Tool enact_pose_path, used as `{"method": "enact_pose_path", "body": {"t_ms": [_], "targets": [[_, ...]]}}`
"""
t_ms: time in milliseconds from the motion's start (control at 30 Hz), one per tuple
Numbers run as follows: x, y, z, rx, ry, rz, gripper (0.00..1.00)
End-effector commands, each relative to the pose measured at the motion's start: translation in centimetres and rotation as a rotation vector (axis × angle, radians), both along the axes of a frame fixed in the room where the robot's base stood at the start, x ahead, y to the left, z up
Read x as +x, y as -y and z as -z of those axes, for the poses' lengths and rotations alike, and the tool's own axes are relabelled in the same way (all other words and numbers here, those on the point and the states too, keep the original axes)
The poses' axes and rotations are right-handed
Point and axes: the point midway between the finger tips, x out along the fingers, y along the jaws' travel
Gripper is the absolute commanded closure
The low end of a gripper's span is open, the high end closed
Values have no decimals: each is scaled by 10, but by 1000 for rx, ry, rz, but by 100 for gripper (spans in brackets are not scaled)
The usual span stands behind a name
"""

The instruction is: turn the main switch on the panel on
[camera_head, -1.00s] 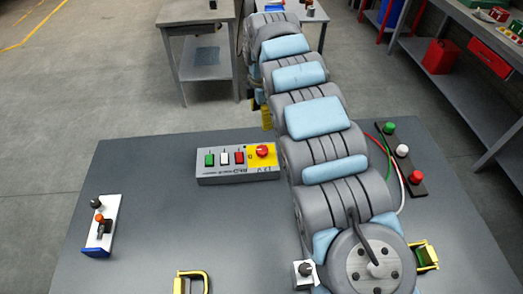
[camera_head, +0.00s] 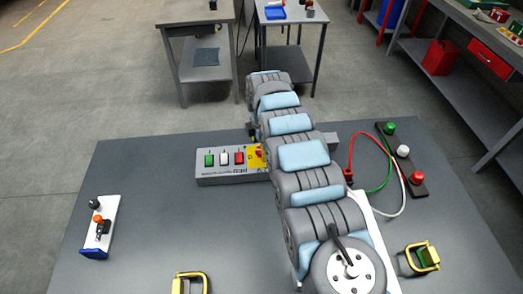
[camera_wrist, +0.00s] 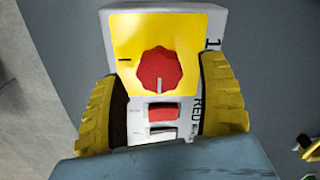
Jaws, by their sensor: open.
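The main switch is a red scalloped knob (camera_wrist: 160,70) on a yellow plate (camera_wrist: 128,30) at one end of the grey panel (camera_wrist: 185,13). Its white pointer line points down in the wrist view, toward the panel's buttons. A black dash is left of the knob, and a "1" is on the right edge. My gripper (camera_wrist: 162,75) is open, with one yellow finger on each side of the knob and gaps between. I cannot tell their height above it. In the head view, the panel (camera_head: 225,179) lies on the table, and my arm partly covers its knob end.
The panel has green (camera_head: 209,160), white (camera_head: 224,158) and red (camera_head: 239,157) buttons beside the switch. A dark strip with three round buttons (camera_head: 403,150) and cables lies right. A white switch box (camera_head: 98,228) stands left. Yellow-handled parts (camera_head: 190,280) (camera_head: 424,257) sit near the front.

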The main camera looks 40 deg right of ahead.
Motion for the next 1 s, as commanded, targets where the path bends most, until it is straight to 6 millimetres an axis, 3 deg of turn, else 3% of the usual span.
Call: {"method": "enact_pose_path", "body": {"t_ms": [167, 500, 567, 733, 1000], "targets": [[0, -1, 11, -1, 0, -1, 26], [0, 0, 12, -1, 0, 0, 26], [0, 0, 12, -1, 0, 0, 41], [0, 0, 12, -1, 0, 0, 90], [0, 0, 12, -1, -1, 4, 91]]}}
